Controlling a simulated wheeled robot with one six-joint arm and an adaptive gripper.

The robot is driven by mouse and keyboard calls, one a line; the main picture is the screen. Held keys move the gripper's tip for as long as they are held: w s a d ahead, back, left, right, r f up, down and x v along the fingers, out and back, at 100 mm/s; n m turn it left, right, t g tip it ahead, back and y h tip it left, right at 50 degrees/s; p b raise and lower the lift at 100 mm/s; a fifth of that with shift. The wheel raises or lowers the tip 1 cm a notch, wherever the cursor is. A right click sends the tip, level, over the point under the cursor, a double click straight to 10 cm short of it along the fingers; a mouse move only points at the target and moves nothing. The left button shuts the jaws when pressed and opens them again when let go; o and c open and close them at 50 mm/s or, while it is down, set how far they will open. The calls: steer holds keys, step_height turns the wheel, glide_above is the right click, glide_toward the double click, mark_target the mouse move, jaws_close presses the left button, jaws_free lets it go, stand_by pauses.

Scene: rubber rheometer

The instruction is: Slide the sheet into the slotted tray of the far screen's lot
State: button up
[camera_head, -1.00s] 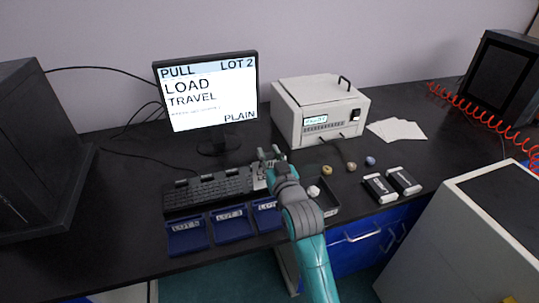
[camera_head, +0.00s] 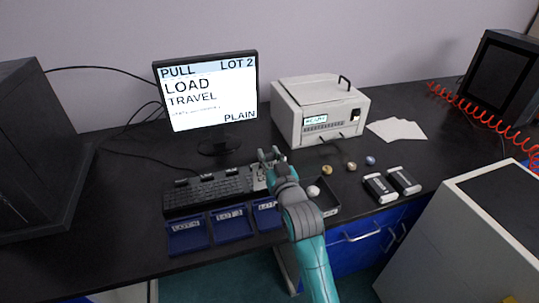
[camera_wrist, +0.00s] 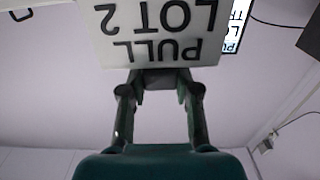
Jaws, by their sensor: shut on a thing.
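My gripper (camera_head: 270,155) is over the back of the bench, between monitor and instrument. In the wrist view, my gripper (camera_wrist: 160,78) is shut on the edge of a white sheet (camera_wrist: 110,40) printed "PULL LOT 2", upside down there. I cannot make out the sheet clearly in the head view. The lit screen (camera_head: 207,92) reads "PULL", "LOT 2", "LOAD TRAVEL", "PLAIN". Three blue trays stand along the front edge: left (camera_head: 187,244), middle (camera_head: 233,232) and right (camera_head: 267,222). Their labels start with "LOT"; the numbers are hard to read. My arm partly hides the right tray.
A dark keyboard (camera_head: 205,188) lies behind the trays. A white instrument (camera_head: 318,110) stands at the back, with white sheets (camera_head: 396,129) beside it. Several small balls, a black tray (camera_head: 328,211) and two dark boxes (camera_head: 380,188) are to my arm's right.

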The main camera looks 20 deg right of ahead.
steer(key=shift+f, duration=4.8)
steer(key=o, duration=1)
steer(key=s, duration=1.2)
steer(key=shift+s, duration=0.1)
